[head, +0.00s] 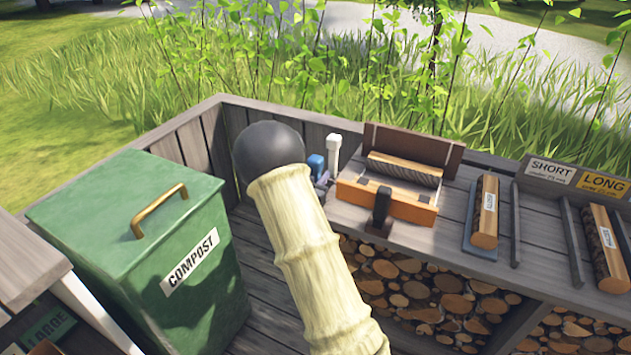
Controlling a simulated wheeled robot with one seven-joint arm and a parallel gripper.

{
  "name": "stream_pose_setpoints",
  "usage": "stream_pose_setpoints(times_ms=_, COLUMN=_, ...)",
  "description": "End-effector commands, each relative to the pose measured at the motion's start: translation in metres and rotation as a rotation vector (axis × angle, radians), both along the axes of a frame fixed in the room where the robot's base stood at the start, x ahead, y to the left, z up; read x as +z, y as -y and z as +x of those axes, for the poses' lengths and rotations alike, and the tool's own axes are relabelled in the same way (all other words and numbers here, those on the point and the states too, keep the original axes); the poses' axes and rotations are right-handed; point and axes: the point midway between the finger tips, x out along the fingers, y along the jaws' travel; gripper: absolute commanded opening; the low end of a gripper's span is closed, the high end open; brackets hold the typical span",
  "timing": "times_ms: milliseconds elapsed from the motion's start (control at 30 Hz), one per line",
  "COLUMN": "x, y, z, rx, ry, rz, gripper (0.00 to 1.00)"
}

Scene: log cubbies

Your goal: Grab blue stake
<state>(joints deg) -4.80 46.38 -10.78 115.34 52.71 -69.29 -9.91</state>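A small blue post-like piece (316,165), which may be the blue stake, shows at the back of the wooden deck, just right of the dark ball on my arm. Its lower part is hard to make out. A white upright piece with a wider top (333,152) stands close beside it. My cream-coloured arm (310,255) with the dark ball at its upper end crosses the middle of the view. I cannot make out any gripper fingers.
A green compost bin (130,240) stands at left. At right, a bench holds a wooden box with a dark log (405,168), a black upright handle (381,207), a split log (486,212) and SHORT and LONG signs (578,177). Firewood (420,295) fills the space below. A plank wall (215,140) runs behind.

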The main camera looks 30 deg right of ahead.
Motion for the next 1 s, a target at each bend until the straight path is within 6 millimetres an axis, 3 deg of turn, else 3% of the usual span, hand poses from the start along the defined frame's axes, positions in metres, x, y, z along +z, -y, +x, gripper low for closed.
stream_pose_setpoints(times_ms=367, x=0.011, y=0.000, z=0.000, rx=0.000, ry=0.003, rz=0.000, gripper=0.00)
stream_pose_setpoints(times_ms=800, x=0.090, y=0.000, z=0.000, rx=0.001, ry=0.003, rz=0.000, gripper=0.00)
stream_pose_setpoints(times_ms=1000, x=0.101, y=0.000, z=0.000, rx=0.000, ry=0.001, rz=0.001, gripper=0.00)
